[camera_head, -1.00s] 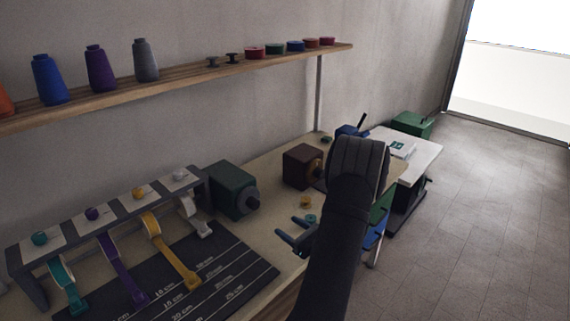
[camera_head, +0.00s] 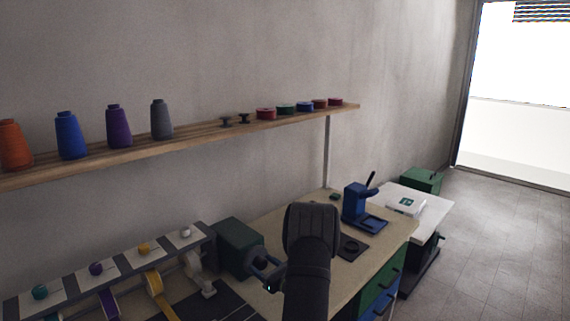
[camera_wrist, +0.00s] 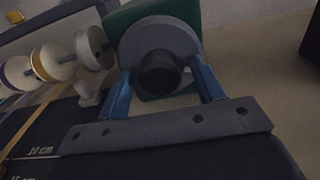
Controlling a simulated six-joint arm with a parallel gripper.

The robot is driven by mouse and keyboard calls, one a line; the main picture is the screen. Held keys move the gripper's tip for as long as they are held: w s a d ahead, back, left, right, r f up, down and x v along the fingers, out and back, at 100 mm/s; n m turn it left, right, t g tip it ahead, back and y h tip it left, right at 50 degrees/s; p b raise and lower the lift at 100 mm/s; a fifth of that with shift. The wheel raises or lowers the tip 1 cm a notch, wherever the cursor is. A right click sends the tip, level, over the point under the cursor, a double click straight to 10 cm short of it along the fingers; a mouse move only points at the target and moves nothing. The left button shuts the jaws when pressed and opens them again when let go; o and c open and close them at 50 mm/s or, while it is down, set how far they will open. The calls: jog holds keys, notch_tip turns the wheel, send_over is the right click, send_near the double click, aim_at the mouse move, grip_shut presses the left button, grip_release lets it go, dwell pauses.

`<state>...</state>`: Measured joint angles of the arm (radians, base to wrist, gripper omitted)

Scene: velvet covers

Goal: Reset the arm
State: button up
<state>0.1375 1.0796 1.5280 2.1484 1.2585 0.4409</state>
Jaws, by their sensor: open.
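My gripper shows in the wrist view (camera_wrist: 165,95) with its two blue fingers apart and nothing held between them. Beyond the fingers is the green machine (camera_wrist: 135,18) with its grey disc and dark round hub. In the head view my dark arm rises from the bottom middle. The fingers are mostly hidden behind it, with a small blue part of my gripper (camera_head: 272,283) showing at its left, near the front of the green machine (camera_head: 238,248).
A ribbon rack (camera_head: 207,238) and dark cutting mat (camera_head: 222,303) lie at left. A blue press (camera_head: 357,205) stands on the bench's far part. A wall shelf (camera_head: 200,135) holds thread cones and small spools. A white side table (camera_head: 428,205) stands at right; floor beyond is clear.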

dwell(0.4)
jog(key=v, duration=1.7)
jog(key=shift+d+r, duration=0.1)
jog(key=x, duration=1.7)
jog(key=shift+w+n, duration=0.1)
jog(key=shift+n, duration=0.2)
jog(key=n, duration=0.7)
jog(key=v, duration=1.2)
jog(key=shift+s+d, duration=0.15)
jog(key=shift+s, duration=0.15)
